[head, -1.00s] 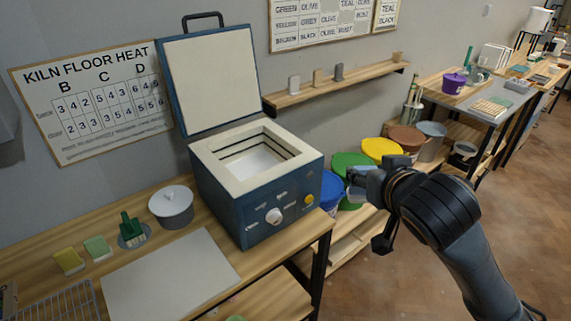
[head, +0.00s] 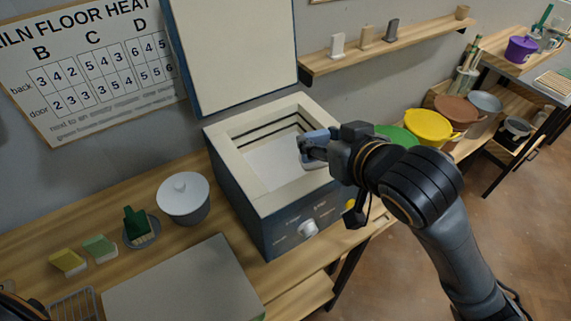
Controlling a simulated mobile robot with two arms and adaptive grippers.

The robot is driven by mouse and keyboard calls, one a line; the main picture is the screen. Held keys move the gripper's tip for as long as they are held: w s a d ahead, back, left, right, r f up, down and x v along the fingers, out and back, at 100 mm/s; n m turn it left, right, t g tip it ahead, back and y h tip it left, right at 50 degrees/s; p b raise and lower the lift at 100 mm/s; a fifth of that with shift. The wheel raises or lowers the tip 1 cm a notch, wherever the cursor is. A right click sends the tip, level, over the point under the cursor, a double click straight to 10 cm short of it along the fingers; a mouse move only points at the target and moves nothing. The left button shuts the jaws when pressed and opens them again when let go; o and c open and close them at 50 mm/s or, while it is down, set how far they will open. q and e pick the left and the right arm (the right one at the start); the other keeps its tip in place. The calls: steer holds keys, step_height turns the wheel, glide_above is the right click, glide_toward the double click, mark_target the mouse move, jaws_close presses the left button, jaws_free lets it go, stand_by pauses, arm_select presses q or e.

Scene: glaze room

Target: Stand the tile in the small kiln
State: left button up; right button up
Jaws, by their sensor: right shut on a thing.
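The small kiln (head: 285,215) is a blue box with a pale rim, and its lid (head: 232,50) stands open. Its pale floor (head: 268,165) and dark grooves in the inner walls show, and the chamber looks empty where I can see it. My right gripper (head: 308,148) is over the right part of the kiln opening, its fingers pointing left. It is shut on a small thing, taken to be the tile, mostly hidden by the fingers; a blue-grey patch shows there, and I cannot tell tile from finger.
A kiln floor heat chart (head: 95,65) hangs on the wall. A lidded white pot (head: 184,200), a green brush (head: 136,225), sponges (head: 68,262) and a pale board (head: 185,290) are on the bench. Coloured buckets (head: 428,126) are at right.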

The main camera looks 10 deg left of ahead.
steer(key=s+a+r+n+g+y, duration=0.1)
steer(key=s+a+n+g+y, duration=0.15)
steer(key=s+a, duration=0.5)
steer(key=shift+n, duration=0.35)
steer(key=w+f+p, duration=0.1)
steer(key=w+f, duration=0.3)
steer(key=w, duration=0.1)
steer(key=w+f+p, duration=0.2)
steer(key=w+f, duration=0.1)
steer(key=w, duration=0.2)
steer(key=w+d+f+p, duration=0.1)
steer(key=w+f, duration=0.3)
steer(key=w, duration=0.1)
steer(key=shift+f+p, duration=0.3)
steer(key=shift+f, duration=0.45)
arm_select(q)
steer(key=r, duration=0.1)
steer(key=s+r, duration=0.1)
steer(key=r, duration=0.2)
steer(key=shift+s+d+r, duration=0.15)
steer(key=shift+d+r, duration=0.2)
steer(key=shift+r, duration=0.05)
arm_select(e)
steer(key=shift+f, duration=0.1)
steer(key=shift+f, duration=0.1)
steer(key=o, duration=1.2)
steer(key=shift+f, duration=0.1)
